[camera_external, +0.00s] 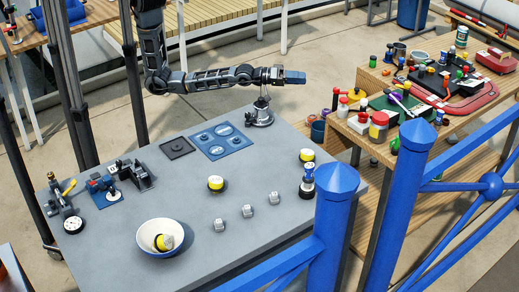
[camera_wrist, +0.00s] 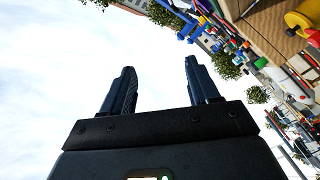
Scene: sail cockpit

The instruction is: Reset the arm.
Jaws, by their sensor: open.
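My gripper (camera_external: 294,78) is at the end of my dark arm, which stretches to the right above the far side of the grey table (camera_external: 130,226). In the wrist view my gripper (camera_wrist: 160,88) has its two dark fingers spread apart with only pale sky between them. It holds nothing. In the external view a small metal fitting with a round base (camera_external: 261,117) stands on the table just below and left of the fingers. I cannot tell how much space lies between it and my gripper.
On the table are a white bowl (camera_external: 142,240) with a yellow-and-black item in it, a blue plate (camera_external: 208,141), a dark square tray (camera_external: 177,148), yellow-topped pieces (camera_external: 215,183) and small grey blocks (camera_external: 247,211). Blue railing posts (camera_external: 333,222) stand in front. A cluttered wooden bench (camera_external: 360,146) is at right.

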